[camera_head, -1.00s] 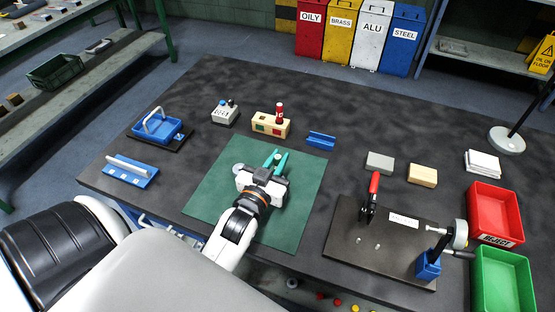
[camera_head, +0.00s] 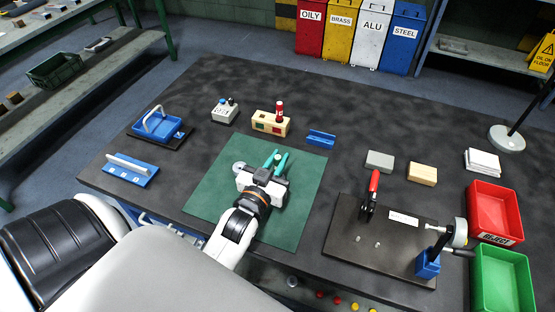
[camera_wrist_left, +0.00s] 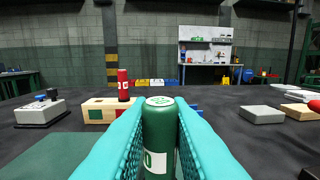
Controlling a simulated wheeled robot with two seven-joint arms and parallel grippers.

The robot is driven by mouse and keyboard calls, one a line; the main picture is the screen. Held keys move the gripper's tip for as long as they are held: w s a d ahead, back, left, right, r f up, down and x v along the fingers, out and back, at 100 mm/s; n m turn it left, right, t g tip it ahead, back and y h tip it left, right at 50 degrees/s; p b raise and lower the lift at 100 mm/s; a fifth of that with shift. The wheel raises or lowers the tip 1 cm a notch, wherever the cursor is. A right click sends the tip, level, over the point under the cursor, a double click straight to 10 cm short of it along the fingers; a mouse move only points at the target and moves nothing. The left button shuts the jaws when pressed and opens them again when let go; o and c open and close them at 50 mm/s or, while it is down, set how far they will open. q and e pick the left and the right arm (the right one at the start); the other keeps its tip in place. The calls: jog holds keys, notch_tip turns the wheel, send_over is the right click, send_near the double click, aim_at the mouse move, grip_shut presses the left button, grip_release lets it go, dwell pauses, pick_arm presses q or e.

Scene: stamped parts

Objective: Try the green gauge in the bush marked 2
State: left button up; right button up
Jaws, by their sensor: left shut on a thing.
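My left gripper (camera_head: 274,162) is over the green mat, its teal fingers shut on the green gauge (camera_wrist_left: 159,135). The gauge is an upright dark green cylinder with a pale top and a white label, partly hidden by the fingers. In the wrist view the teal fingers (camera_wrist_left: 160,142) grip it from both sides. A wooden block (camera_head: 271,123) with a green and a red square stands beyond, with a red gauge (camera_head: 280,110) upright in it. I cannot make out a bush marked 2. My right gripper is not in view.
A green mat (camera_head: 210,190) lies under my left arm. Blue handled pieces (camera_head: 130,172) are at the left, a grey box (camera_head: 224,113) behind. A dark fixture plate (camera_head: 340,250) with a red-handled clamp (camera_head: 373,188) and red (camera_head: 493,198) and green bins (camera_head: 503,262) are at the right.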

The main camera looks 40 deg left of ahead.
pick_arm(q)
jog(key=shift+f+b, duration=0.45)
jog(key=shift+f, duration=0.35)
jog(key=shift+r, duration=0.15)
dwell(0.5)
jog(key=shift+r+p, duration=2.15)
jog(key=shift+p, duration=0.4)
